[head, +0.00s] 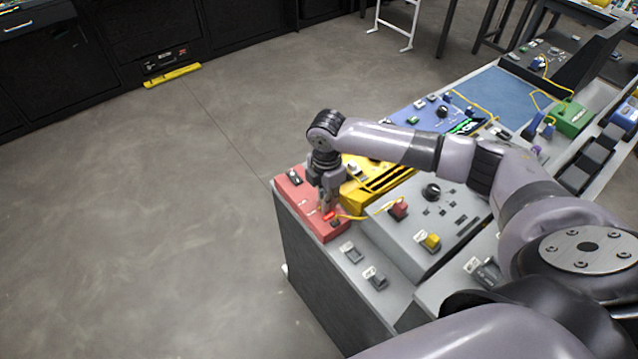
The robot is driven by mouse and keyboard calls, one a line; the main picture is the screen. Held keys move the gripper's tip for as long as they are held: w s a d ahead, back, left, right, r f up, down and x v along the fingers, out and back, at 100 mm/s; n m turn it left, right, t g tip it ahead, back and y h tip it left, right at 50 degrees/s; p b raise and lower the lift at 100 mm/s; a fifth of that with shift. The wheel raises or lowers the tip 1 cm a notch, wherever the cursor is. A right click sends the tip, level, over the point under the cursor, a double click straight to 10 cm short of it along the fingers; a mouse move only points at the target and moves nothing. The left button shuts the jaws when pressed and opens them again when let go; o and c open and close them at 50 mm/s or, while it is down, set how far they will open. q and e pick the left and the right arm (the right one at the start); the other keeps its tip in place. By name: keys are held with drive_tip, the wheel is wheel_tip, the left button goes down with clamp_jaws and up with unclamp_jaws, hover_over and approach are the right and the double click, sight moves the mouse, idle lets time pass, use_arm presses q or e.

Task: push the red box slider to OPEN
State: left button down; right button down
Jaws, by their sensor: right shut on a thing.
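The red box (290,192) sits at the near left corner of the bench top. A dark switch shows on its far end, and a bright red lit part (330,215) shows near its other end. My right gripper (325,207) points down over the red box with its fingertips at the box's top, beside the lit part. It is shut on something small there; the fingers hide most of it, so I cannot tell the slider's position. A yellow cable runs from the red box to the grey box. My left gripper is not in view.
A yellow box (368,178) stands right behind the red box. A grey box (447,212) with a black knob stands to its right. Small grey holders (351,252) lie in front. A blue mat (490,98) and green box (571,118) are farther back. Open floor lies left.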

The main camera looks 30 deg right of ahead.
drive_tip(key=shift+s, duration=0.15)
drive_tip(key=c, duration=1.5)
unclamp_jaws()
drive_tip(key=shift+s, duration=0.1)
drive_tip(key=shift+r, duration=0.15)
wheel_tip(320, 180, up, 12)
drive_tip(key=shift+f, duration=0.15)
